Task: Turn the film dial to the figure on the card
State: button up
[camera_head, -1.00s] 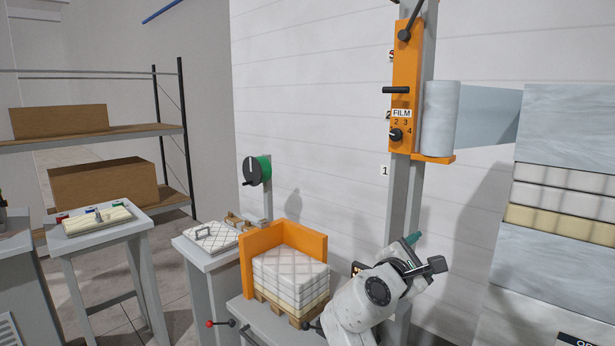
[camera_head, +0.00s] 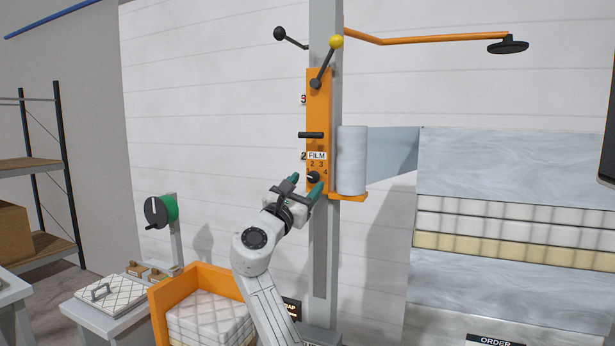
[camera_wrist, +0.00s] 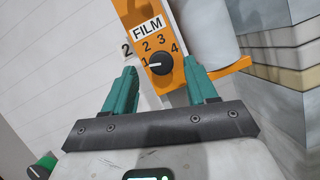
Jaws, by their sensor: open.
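The film dial (camera_head: 314,177) is a round black knob on the orange carriage (camera_head: 318,110), under a white FILM label (camera_head: 317,156). In the wrist view the dial (camera_wrist: 160,64) has figures 1 to 4 around its upper edge, and its white mark points left, at the 1. My gripper (camera_head: 304,185) is raised in front of the dial, open and empty. In the wrist view its green fingers (camera_wrist: 159,74) stand either side of the dial, apart from it. A dark ORDER card (camera_head: 495,341) is cut off at the bottom edge, so its figure is hidden.
A film roll (camera_head: 351,160) stands just right of the dial on an orange bracket. A black handle (camera_head: 311,135) and a yellow-knobbed lever (camera_head: 336,43) project above it. An orange corner guard (camera_head: 205,278) with stacked quilted pads is lower left.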

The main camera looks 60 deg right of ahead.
aim_at(314, 176)
jog(key=shift+x, duration=1.2)
jog(key=shift+c, duration=0.4)
jog(key=c, duration=0.9)
jog(key=shift+c, duration=0.2)
